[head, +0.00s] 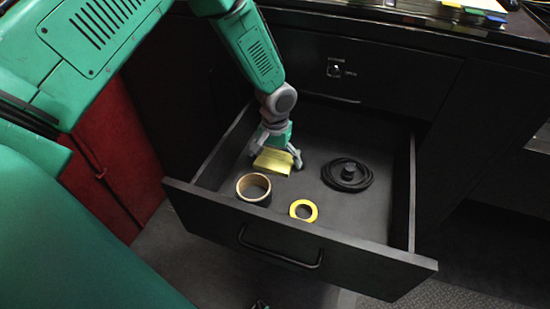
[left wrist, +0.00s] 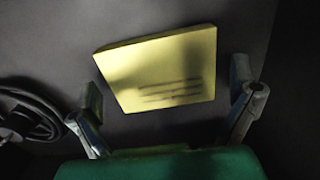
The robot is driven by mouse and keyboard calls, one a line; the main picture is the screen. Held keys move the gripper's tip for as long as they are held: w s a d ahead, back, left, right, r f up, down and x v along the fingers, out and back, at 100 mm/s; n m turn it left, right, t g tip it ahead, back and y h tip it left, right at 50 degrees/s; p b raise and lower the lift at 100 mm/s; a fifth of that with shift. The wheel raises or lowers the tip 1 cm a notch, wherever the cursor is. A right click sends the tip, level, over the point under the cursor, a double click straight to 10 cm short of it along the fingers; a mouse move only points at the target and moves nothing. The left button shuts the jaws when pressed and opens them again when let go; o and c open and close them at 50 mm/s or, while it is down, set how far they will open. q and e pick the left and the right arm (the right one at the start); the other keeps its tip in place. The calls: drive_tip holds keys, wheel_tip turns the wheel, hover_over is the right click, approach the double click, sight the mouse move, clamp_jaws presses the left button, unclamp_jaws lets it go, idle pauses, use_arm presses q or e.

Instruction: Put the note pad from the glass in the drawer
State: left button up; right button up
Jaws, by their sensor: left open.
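The yellow note pad (head: 272,162) lies on the floor of the open black drawer (head: 300,240), near its back left. In the left wrist view the note pad (left wrist: 163,70) lies flat and slightly turned, with a few dark lines on it. My left gripper (head: 275,155) reaches down into the drawer at the pad. Its fingers (left wrist: 168,112) are spread wide, one on each side, with the pad just beyond and between them and no grip on it. My right gripper is not in view. I cannot make out the glass.
In the drawer are a tape roll (head: 253,188) at the front left, a small yellow ring (head: 303,210) and a coiled black cable (head: 347,175) on the right. The black desk top (head: 400,20) is above, with coloured items (head: 480,8) at its far right.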

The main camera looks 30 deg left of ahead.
sight(275, 160)
use_arm(q)
wheel_tip(275, 160, up, 12)
drive_tip(key=p, duration=0.4)
drive_tip(key=shift+p, duration=0.3)
